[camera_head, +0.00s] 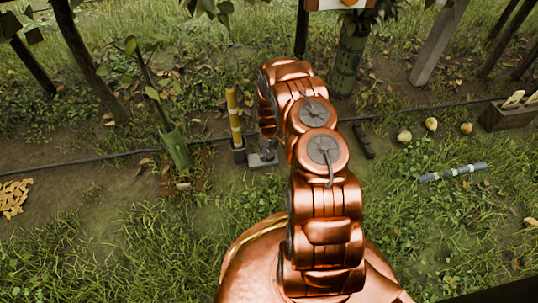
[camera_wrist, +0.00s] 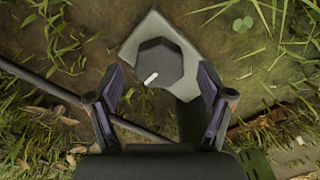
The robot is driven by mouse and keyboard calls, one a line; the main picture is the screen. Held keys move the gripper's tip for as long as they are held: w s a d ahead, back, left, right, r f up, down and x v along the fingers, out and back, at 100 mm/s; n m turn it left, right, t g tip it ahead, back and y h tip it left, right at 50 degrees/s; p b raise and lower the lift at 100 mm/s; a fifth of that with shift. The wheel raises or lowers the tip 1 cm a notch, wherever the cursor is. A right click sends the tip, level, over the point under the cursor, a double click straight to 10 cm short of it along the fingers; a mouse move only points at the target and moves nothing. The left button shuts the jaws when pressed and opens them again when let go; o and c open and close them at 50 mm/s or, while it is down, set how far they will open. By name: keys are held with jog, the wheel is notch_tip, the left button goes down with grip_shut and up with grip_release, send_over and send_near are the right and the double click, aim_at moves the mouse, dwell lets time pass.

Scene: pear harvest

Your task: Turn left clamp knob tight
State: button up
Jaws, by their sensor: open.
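The clamp knob (camera_wrist: 160,62) is a dark, many-sided knob with a short white mark pointing to its lower left. It sits on a pale grey plate (camera_wrist: 133,43) on the ground in the wrist view. My gripper (camera_wrist: 161,82) is open above it, one finger at the left and one at the right, with the knob between and slightly beyond the fingertips. No contact shows. In the head view my gripper (camera_head: 268,146) is small and partly hidden by my arm, just over the grey plate (camera_head: 262,162); the knob cannot be made out clearly there.
A yellow banded post (camera_head: 233,115) stands in a dark base left of the plate. A dark hose (camera_head: 95,160) runs along the ground. A green-guarded sapling (camera_head: 177,148) stands further left. Several pears, including one pear (camera_head: 404,135), a crate (camera_head: 508,116) and a blue-white pipe (camera_head: 453,172) lie right.

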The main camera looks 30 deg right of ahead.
jog(key=shift+f, duration=0.6)
jog(key=shift+c, duration=0.4)
jog(key=c, duration=1.1)
